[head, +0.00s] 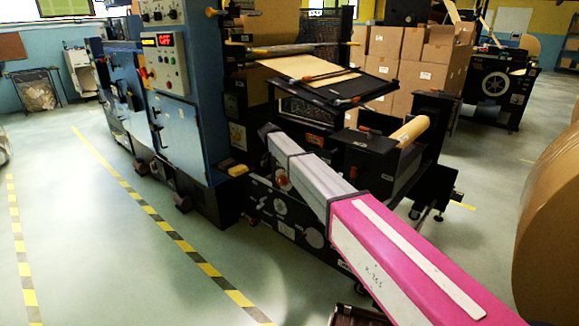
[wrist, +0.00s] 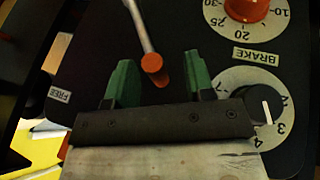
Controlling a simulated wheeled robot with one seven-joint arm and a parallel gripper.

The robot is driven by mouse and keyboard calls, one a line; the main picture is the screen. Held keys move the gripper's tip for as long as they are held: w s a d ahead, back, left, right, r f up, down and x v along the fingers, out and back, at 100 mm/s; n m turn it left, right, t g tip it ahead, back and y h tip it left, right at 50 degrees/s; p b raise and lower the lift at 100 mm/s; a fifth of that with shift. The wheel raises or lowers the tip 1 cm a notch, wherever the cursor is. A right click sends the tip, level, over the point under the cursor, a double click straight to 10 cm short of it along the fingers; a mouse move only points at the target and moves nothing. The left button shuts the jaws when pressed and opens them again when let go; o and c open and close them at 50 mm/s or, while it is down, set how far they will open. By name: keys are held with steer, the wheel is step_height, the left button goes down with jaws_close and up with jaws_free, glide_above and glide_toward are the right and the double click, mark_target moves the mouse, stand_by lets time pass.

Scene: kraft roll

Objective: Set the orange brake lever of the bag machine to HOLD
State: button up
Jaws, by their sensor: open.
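The brake lever shows in the wrist view as a pale metal rod with an orange end (wrist: 155,66). The rod runs up and left out of the frame. My gripper (wrist: 158,60) has two green fingers, which stand open with the lever's orange end between them in the picture. I see a gap on both sides, and neither finger clearly touches it. A FREE label (wrist: 60,95) is on the dark panel at left, and a BRAKE label (wrist: 257,57) is at right. No HOLD label is in view. In the head view the lever and gripper cannot be made out.
An orange dial knob (wrist: 246,7) and a black dial knob (wrist: 258,110) sit on the panel close to the right finger. In the head view, a blue machine cabinet (head: 175,120) stands left of my arm, and a large brown roll (head: 550,225) stands at right. The left floor is clear.

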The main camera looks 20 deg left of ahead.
steer(key=v, duration=0.9)
steer(key=shift+a, duration=0.15)
